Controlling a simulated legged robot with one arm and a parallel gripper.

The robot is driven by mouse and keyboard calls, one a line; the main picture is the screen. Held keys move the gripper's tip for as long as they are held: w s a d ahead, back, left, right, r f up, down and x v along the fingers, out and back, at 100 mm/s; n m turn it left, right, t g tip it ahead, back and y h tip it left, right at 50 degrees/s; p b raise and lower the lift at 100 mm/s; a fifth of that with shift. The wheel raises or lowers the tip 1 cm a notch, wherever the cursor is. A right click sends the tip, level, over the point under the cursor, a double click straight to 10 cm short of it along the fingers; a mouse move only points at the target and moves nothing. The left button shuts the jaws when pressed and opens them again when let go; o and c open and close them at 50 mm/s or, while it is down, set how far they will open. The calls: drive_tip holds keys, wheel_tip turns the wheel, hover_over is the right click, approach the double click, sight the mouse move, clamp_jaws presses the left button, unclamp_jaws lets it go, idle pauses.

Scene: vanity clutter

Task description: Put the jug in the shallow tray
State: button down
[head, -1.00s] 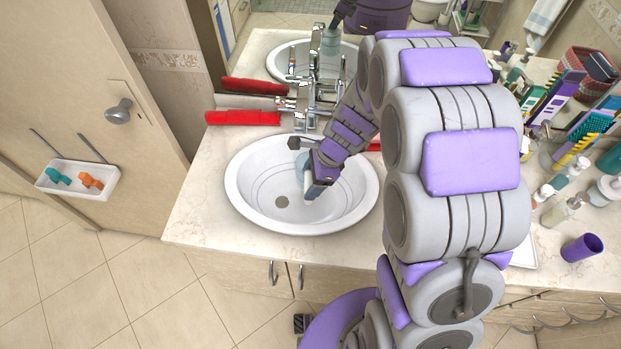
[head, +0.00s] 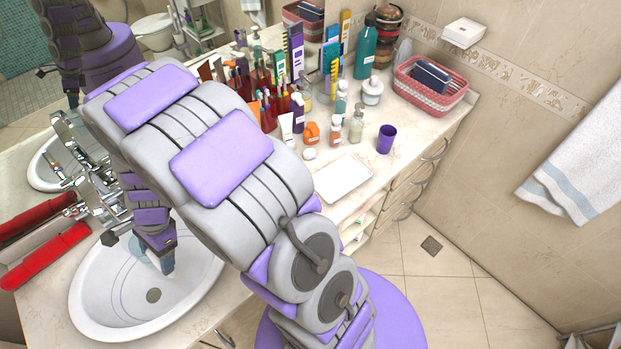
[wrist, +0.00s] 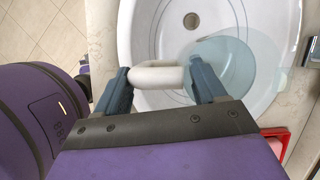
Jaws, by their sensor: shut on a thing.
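The jug is see-through pale blue with a white handle. In the wrist view, its round body (wrist: 225,62) shows faintly over the sink bowl, to the right of the handle (wrist: 158,76). My gripper (wrist: 160,82) is shut on that handle, with one finger on each side. In the head view, my gripper (head: 167,266) points down over the sink, and the jug is faint there and mostly hidden behind it. The shallow tray (head: 343,180) is white, flat and empty, on the counter to the right of my arm.
The white sink (head: 90,300) lies under my gripper, with a chrome faucet (head: 95,185) behind it. Bottles, an orange container (head: 311,133) and a purple cup (head: 386,138) stand behind and right of the tray. A pink basket (head: 430,85) sits farther back.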

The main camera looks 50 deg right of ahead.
drive_tip(key=s+d+m+t+b, duration=0.1)
drive_tip(key=s+d+m+b, duration=0.2)
drive_tip(key=d, duration=0.9)
drive_tip(key=s+d+m+t, duration=0.15)
drive_tip(key=s+d, duration=0.35)
drive_tip(key=d, duration=0.7)
drive_tip(key=s+d+m+h+b, duration=0.1)
drive_tip(key=s+d+m, duration=0.1)
drive_tip(key=s+d, duration=0.35)
drive_tip(key=s+d+m+t+b, duration=0.1)
drive_tip(key=s+d+m+b, duration=0.1)
drive_tip(key=s, duration=0.6)
drive_tip(key=s+d+m+h+b, duration=0.1)
drive_tip(key=s+d+m, duration=0.25)
drive_tip(key=s, duration=0.35)
drive_tip(key=shift+n, duration=0.5)
drive_tip(key=shift+w+d+f+b, duration=0.65)
drive_tip(key=shift+w+d, duration=0.8)
drive_tip(key=shift+d, duration=0.8)
drive_tip(key=shift+w+d+f+b, duration=0.4)
drive_tip(key=shift+w+d+f, duration=0.5)
drive_tip(key=shift+w+d, duration=0.95)
drive_tip(key=shift+w+d+f+b, duration=0.5)
drive_tip(key=shift+w+d+f, duration=0.4)
drive_tip(key=shift+d, duration=1.75)
drive_tip(key=shift+w+r, duration=0.15)
drive_tip(key=shift+c, duration=0.4)
unclamp_jaws()
